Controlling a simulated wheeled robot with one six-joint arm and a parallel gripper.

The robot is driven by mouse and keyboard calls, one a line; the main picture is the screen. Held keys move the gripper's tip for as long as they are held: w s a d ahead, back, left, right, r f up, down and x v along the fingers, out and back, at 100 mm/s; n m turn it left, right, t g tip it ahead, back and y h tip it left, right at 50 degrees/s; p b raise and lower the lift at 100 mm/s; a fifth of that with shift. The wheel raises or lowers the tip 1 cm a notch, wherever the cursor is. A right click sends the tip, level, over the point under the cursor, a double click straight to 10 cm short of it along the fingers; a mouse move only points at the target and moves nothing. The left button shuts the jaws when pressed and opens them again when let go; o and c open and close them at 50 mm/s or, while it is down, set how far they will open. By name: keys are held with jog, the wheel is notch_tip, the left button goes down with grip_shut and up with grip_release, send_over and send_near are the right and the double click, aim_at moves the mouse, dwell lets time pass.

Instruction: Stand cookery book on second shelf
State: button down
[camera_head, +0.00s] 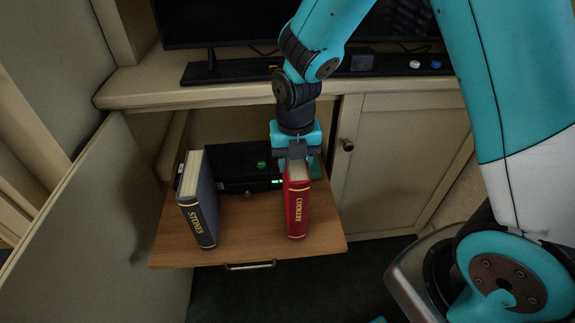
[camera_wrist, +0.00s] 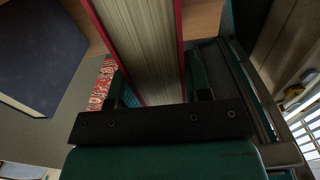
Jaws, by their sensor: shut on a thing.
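The red cookery book (camera_head: 297,205), with gold lettering on its spine, stands upright on the right part of a pulled-out wooden shelf (camera_head: 250,236). My gripper (camera_head: 296,160) is above it and shut on its top edge, pointing down. In the wrist view the cookery book (camera_wrist: 150,50) shows its page edges and red covers between the fingers. The book's foot seems to touch the shelf, but I cannot be sure of contact.
A dark blue book marked STONES (camera_head: 198,207) stands at the shelf's left. A black box (camera_head: 238,163) with a green light sits behind. An open door (camera_head: 85,215) is at left, a closed door (camera_head: 400,150) at right. The shelf's middle is clear.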

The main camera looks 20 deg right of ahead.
jog(key=shift+f, duration=0.45)
jog(key=shift+f, duration=0.1)
jog(key=c, duration=0.6)
grip_release()
jog(key=shift+o, duration=0.2)
jog(key=shift+f+b, duration=0.1)
jog(key=shift+b, duration=0.35)
